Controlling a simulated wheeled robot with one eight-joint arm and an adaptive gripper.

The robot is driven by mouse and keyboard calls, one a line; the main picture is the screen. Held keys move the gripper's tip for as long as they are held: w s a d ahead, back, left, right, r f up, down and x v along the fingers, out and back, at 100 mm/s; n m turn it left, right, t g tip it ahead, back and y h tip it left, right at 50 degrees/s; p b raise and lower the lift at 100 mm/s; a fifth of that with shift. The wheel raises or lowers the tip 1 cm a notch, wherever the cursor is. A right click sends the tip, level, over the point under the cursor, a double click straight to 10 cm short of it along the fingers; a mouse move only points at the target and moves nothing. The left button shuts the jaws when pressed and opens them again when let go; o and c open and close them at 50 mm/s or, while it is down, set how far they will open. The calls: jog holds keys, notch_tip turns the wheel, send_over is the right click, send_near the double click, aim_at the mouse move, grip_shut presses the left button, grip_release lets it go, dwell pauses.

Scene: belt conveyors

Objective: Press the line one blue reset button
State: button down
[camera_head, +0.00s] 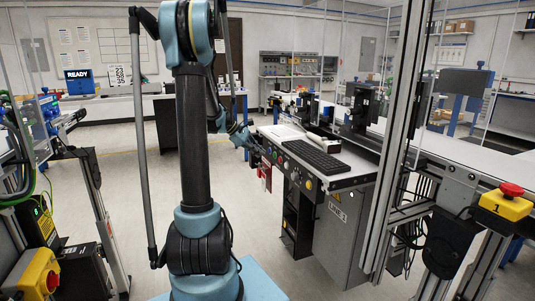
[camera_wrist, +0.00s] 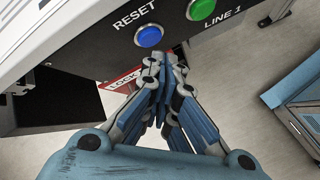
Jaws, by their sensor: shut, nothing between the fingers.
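The blue button (camera_wrist: 148,36) shows in the wrist view, round, in a metal ring on the dark panel under the white word RESET. My gripper (camera_wrist: 163,56) is shut and empty, its fingertips just below and slightly right of the button in the picture. Whether the tips touch the panel or the button I cannot tell. In the head view my gripper (camera_head: 259,149) is at the left end of the console's front panel (camera_head: 297,171); the blue button cannot be made out there.
A green button (camera_wrist: 202,9) sits right of the blue one, above the LINE 1 label. Something red shows behind my fingertips. A red-and-white lock sign (camera_wrist: 121,84) hangs below the panel. A keyboard (camera_head: 312,158) lies on the console. Open floor lies left of the console.

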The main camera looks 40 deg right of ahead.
jog(key=shift+w+a, duration=0.2)
jog(key=shift+a, duration=0.6)
jog(key=shift+w+a, duration=0.15)
jog(key=shift+a, duration=0.65)
jog(key=shift+w+a, duration=0.2)
jog(key=shift+a, duration=0.6)
jog(key=shift+a, duration=0.1)
jog(key=s+a+f+m+t+y, duration=0.1)
jog(key=s+a+y, duration=0.1)
jog(key=s+a, duration=0.6)
jog(key=s+a+m+t+y, duration=0.2)
jog(key=s+a, duration=0.1)
jog(key=a, duration=0.9)
jog(key=s+a+f+m+t+y, duration=0.1)
jog(key=s+a+y, duration=0.1)
jog(key=s+a, duration=0.6)
jog(key=s+a+f+m+y, duration=0.1)
jog(key=s+a+f, duration=0.1)
jog(key=a, duration=0.3)
jog(key=s+a+f+m+t+y, duration=0.1)
jog(key=s+a+f, duration=0.2)
jog(key=a+f, duration=0.1)
jog(key=shift+s+a+m, duration=0.3)
jog(key=shift+a, duration=0.4)
jog(key=shift+w+f, duration=0.2)
jog(key=shift+w, duration=0.25)
